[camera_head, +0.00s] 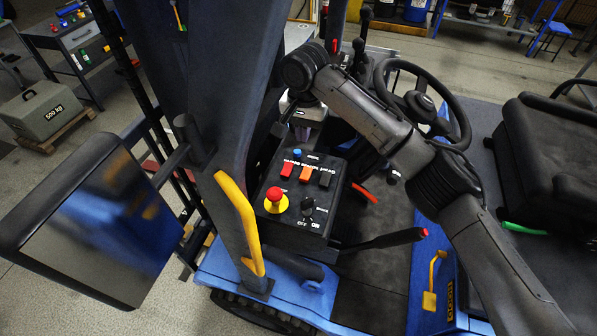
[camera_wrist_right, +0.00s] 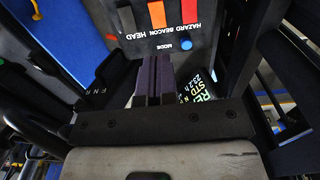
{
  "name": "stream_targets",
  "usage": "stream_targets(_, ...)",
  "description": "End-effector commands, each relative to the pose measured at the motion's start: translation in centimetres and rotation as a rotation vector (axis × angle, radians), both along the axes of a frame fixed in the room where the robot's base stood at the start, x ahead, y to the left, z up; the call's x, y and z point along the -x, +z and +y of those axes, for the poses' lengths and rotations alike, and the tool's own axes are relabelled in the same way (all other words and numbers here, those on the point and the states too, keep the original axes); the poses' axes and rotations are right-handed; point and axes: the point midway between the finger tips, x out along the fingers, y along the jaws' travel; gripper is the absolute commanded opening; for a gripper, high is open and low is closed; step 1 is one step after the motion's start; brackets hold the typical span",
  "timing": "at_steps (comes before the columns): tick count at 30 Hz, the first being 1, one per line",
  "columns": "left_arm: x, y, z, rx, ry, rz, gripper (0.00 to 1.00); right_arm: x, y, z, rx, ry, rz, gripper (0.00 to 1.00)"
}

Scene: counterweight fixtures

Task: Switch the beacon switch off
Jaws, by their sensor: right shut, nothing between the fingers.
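The orange beacon rocker switch (camera_head: 305,174) is the middle one in a row on the black control box. It also shows at the top of the right wrist view (camera_wrist_right: 157,14), near the BEACON lettering. Its tilt is too small to tell. My right gripper (camera_head: 283,128) is at the far end of the box, above and apart from the switches. In the right wrist view its dark fingers (camera_wrist_right: 153,62) are together, with nothing between them, and point toward the panel. My left gripper is not in view.
Beside it are a red switch (camera_head: 287,170) and a dark switch (camera_head: 326,179). A blue button (camera_head: 297,152), red stop button (camera_head: 276,200) and black knob (camera_head: 308,205) share the panel. A yellow handle (camera_head: 240,222) and steering wheel (camera_head: 461,110) flank it.

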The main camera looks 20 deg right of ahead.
Motion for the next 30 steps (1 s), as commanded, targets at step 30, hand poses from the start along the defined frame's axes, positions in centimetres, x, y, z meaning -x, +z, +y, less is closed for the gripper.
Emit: stream_targets(30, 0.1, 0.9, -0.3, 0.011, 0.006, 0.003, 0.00, 0.1, -9.3, 0.0, 0.001, -0.005, 0.002, 0.00)
